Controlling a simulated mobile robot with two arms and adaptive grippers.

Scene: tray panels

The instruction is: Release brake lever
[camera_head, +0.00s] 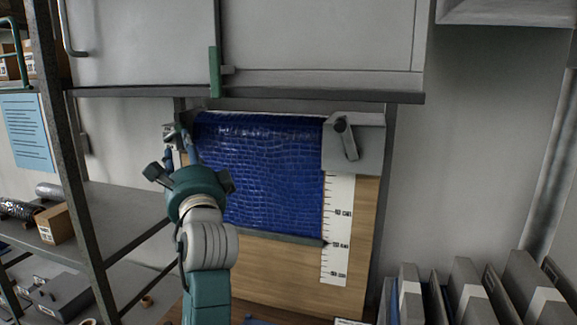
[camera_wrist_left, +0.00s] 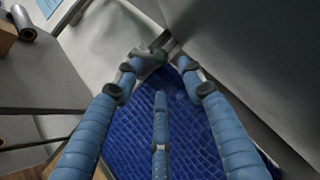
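A roll of shiny blue crocodile-patterned sheet (camera_head: 262,165) hangs on a wooden panel (camera_head: 275,270) in the head view. A grey bracket (camera_head: 370,150) at its right end carries a small dark lever (camera_head: 347,138), slanting down. A metal fitting at the roll's left end (camera_head: 169,134) is partly hidden by my left gripper (camera_head: 180,138). I cannot tell which fitting is the brake lever. In the left wrist view, the gripper's blue fingers (camera_wrist_left: 162,75) stand apart around the upper left of the blue sheet (camera_wrist_left: 180,125). A small grey-green part (camera_wrist_left: 158,53) lies by their tips; contact is unclear.
A grey cabinet (camera_head: 150,45) with a dark lower edge overhangs the panel. A shelf rack (camera_head: 65,125) stands at the left with a carton (camera_head: 55,223). Several binders (camera_head: 470,290) stand at the lower right. A white scale strip (camera_head: 338,225) runs down the panel.

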